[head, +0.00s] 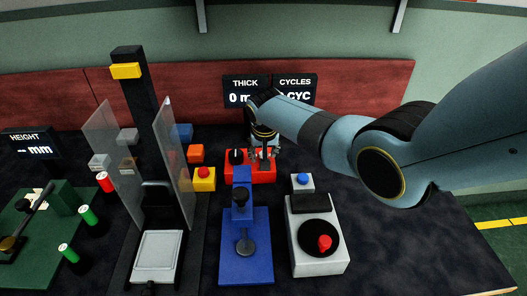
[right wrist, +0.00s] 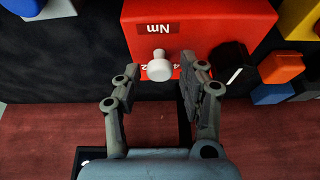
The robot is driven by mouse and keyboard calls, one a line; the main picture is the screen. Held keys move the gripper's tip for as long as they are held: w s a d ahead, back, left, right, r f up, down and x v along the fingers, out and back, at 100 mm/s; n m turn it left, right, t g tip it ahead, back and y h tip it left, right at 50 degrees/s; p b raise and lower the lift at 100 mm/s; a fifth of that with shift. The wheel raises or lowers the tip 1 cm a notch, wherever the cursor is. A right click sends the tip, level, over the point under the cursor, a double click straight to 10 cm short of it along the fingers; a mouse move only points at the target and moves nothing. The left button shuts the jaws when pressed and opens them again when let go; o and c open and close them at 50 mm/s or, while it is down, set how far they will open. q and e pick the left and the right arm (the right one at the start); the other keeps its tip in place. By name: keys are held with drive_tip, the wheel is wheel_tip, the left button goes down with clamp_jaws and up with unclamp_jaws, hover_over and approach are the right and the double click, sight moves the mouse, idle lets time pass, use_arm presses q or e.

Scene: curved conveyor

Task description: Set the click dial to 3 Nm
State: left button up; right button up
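The red box (head: 262,177) stands at the back middle of the table in the head view; its top also shows in the right wrist view (right wrist: 200,22). It carries an upside-down "Nm" label (right wrist: 158,29) and a white knob (right wrist: 158,67) with digits partly hidden beside it. A black knob (right wrist: 231,62) with a white line sits to its right, also seen in the head view (head: 236,156). My right gripper (right wrist: 165,70) is open, its fingers on either side of the white knob with gaps visible. Whether the fingertips reach the knob's height I cannot tell. The knob's pointing direction is unclear. My left gripper is out of view.
A blue fixture (head: 247,262) and a white box with a red-knobbed black disc (head: 318,238) stand in front. A yellow box with a red button (head: 204,181) is left, beside clear panels (head: 172,160). Display signs (head: 245,92) stand behind. The table's right side is clear.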

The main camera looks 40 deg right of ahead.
drive_tip(key=shift+o, duration=0.3)
drive_tip(key=v, duration=1.2)
drive_tip(key=shift+s+f, duration=0.1)
